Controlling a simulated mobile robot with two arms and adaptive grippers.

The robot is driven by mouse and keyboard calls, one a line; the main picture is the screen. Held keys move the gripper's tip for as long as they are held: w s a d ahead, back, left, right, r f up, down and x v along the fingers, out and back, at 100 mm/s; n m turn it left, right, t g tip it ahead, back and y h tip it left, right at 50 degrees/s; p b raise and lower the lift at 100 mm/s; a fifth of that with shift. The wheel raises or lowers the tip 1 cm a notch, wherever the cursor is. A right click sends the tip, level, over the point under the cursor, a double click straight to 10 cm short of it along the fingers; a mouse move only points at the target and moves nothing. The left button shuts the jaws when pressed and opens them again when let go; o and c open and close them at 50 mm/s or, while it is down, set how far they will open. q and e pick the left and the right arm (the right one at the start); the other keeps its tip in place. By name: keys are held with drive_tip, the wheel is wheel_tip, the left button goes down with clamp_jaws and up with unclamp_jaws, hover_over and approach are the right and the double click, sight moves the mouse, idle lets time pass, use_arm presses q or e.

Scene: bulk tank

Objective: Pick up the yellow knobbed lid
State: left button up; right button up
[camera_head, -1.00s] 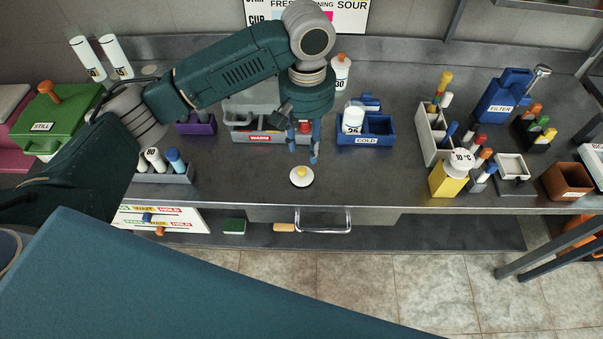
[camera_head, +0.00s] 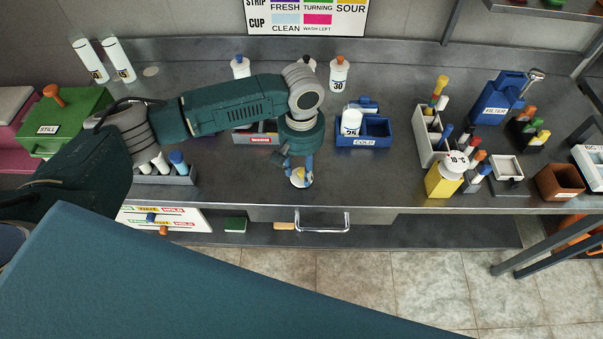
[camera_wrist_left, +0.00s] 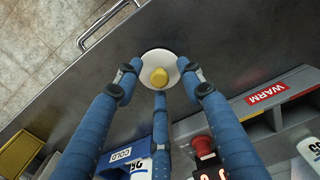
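The lid is a white disc with a yellow knob (camera_head: 298,180) and lies on the steel counter near its front edge. It also shows in the left wrist view (camera_wrist_left: 160,73), with its yellow knob upward. My left gripper (camera_head: 297,178) points down over the lid. In the left wrist view its blue fingers (camera_wrist_left: 160,80) are spread around the lid, with a gap between the fingertips and the knob. The fingers hide part of the lid in the head view. My right gripper is not in view.
The blue COLD caddy (camera_head: 380,131) and the grey WARM caddy (camera_head: 256,138) stand behind the lid. A grey rack of tubes (camera_head: 172,178) is to the left. The counter's front edge and a drawer handle (camera_head: 322,221) are close by.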

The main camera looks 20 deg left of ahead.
use_arm(q)
clamp_jaws()
drive_tip(key=shift+r, duration=0.1)
